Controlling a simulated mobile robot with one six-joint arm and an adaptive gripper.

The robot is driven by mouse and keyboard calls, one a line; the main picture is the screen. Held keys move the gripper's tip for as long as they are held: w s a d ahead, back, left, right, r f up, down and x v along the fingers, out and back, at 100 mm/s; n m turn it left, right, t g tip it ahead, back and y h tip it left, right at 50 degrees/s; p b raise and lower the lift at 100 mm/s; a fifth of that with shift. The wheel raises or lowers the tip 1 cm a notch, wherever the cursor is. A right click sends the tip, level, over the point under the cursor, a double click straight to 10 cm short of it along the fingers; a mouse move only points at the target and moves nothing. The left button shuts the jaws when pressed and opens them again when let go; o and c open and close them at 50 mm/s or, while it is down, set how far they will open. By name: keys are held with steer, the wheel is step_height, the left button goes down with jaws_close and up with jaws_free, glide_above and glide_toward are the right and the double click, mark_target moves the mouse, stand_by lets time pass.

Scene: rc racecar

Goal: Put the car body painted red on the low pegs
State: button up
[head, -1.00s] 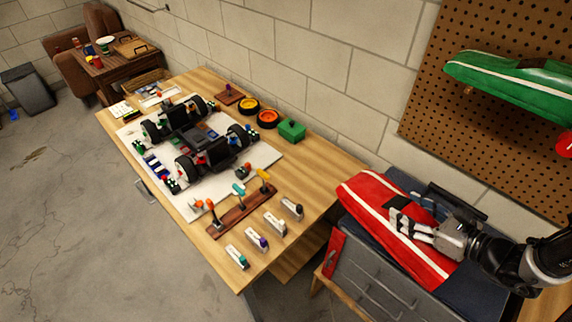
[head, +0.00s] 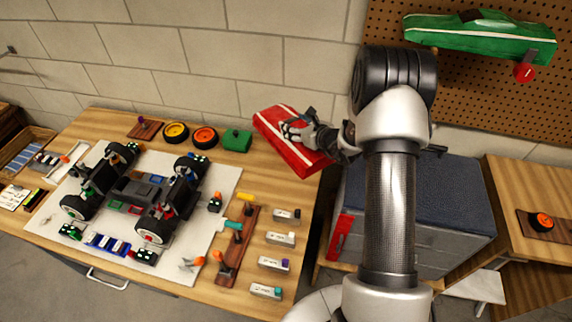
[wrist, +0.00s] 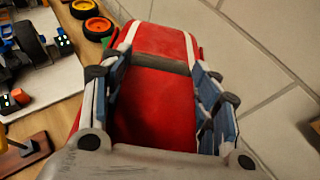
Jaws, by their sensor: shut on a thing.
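The red car body (head: 284,141) with white stripes is held in the air above the back right of the workbench, tilted. My gripper (head: 294,131) is shut on it near its middle. In the wrist view the red car body (wrist: 160,95) lies between the two fingers of my gripper (wrist: 158,95), stretching ahead of them. A green car body (head: 480,36) rests at the pegboard (head: 385,20) at upper right. A red round peg end (head: 525,72) shows below the green body. Other pegs are not clear in this view.
The workbench (head: 255,180) holds a car chassis (head: 135,190) on a white mat, orange and yellow wheels (head: 176,132), a green box (head: 236,140) and a tool rack (head: 238,240).

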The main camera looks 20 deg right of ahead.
steer(key=shift+w+d+f+m+h, duration=0.2)
steer(key=shift+d+f, duration=0.1)
steer(key=shift+f, duration=0.2)
steer(key=shift+w+d+f+m+h, duration=0.15)
steer(key=shift+d+f, duration=0.15)
steer(key=shift+f, duration=0.2)
steer(key=shift+a+f+b, duration=0.1)
steer(key=shift+f+b, duration=2.35)
steer(key=shift+f, duration=6.6)
steer(key=shift+f, duration=0.25)
steer(key=o, duration=1.1)
steer(key=shift+r, duration=0.1)
